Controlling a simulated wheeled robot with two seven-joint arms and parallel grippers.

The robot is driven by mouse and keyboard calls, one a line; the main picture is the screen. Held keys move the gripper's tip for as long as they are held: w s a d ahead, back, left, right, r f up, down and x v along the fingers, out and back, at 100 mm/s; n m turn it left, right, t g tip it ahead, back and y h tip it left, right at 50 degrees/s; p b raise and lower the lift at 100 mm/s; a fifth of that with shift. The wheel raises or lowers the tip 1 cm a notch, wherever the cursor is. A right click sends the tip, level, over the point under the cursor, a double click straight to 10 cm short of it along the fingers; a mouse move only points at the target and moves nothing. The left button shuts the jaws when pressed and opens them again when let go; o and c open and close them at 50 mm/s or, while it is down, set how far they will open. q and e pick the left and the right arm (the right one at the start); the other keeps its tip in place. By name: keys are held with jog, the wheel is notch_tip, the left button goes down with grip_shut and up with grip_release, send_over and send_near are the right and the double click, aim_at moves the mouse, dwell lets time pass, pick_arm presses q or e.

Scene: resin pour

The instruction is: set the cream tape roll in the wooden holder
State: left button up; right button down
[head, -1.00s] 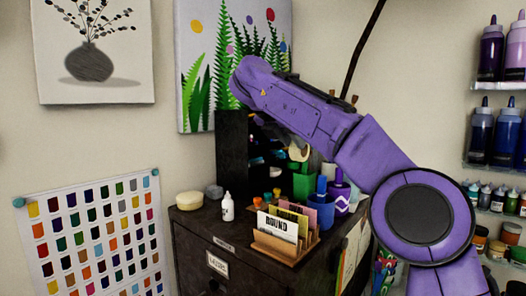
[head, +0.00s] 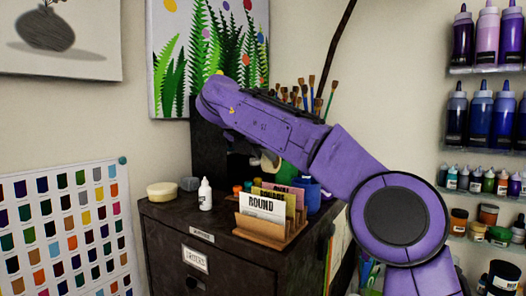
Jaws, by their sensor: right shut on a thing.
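My right gripper (head: 257,153) is largely hidden under my purple forearm, above the back of the dark cabinet top. It is shut on a small cream curved piece (head: 268,161), which looks like the cream tape roll; only part of it shows. A wooden holder (head: 262,240) with upright cards, one reading "ROUND", stands at the cabinet's front edge, below and in front of the gripper. The gripper is apart from it. My left gripper is not in view.
A white dropper bottle (head: 205,196), a grey block (head: 190,184) and a cream round pad (head: 161,190) stand on the cabinet's left side. A green container (head: 287,172) and a blue one (head: 308,196) stand behind the holder. A dark upright box (head: 208,150) is at the back.

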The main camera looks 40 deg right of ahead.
jog(key=shift+s+f+b, duration=0.2)
jog(key=shift+f+b, duration=0.2)
jog(key=shift+f, duration=0.15)
jog(key=shift+s+f+b, duration=0.2)
jog(key=shift+f+b, duration=0.2)
jog(key=shift+f, duration=0.15)
jog(key=f+b, duration=0.2)
jog(key=f, duration=0.1)
jog(key=shift+w, duration=0.3)
jog(key=shift+f+b, duration=0.35)
jog(key=shift+b, duration=0.25)
jog(key=shift+s+f, duration=0.1)
jog(key=shift+f, duration=0.05)
jog(key=shift+c, duration=1.4)
grip_release()
